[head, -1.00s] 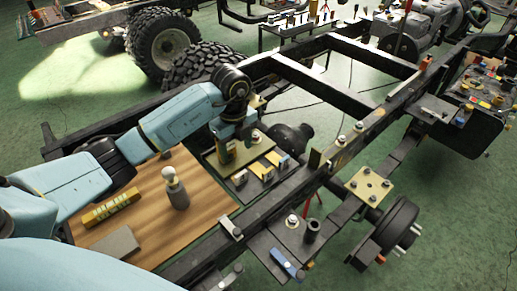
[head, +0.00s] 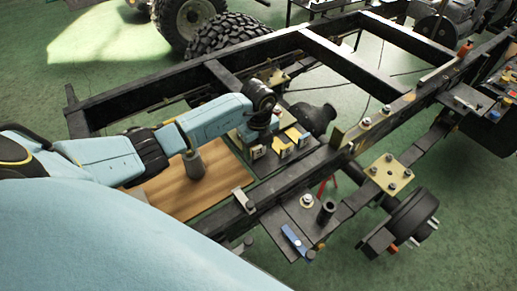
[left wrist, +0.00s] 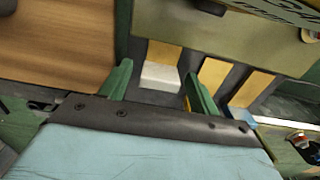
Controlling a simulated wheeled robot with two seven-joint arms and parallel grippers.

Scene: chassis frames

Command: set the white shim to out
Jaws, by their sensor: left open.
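The white shim (left wrist: 160,76) is a small pale block at the near end of a yellow strip in a dark slot, in the left wrist view. My left gripper (left wrist: 157,70) is open, with its two green fingers on either side of that shim and apart from each other. I cannot tell whether the fingers touch it. In the head view my left gripper (head: 255,130) is over the back of the shim fixture, beside the yellow strips (head: 292,134). The wrist hides part of the fixture there. My right gripper is not in view.
The dark chassis rail (head: 270,190) runs close in front. A second yellow strip (left wrist: 212,75) lies beside the white shim's strip. A blue-handled part (head: 294,240) sits nearer me.

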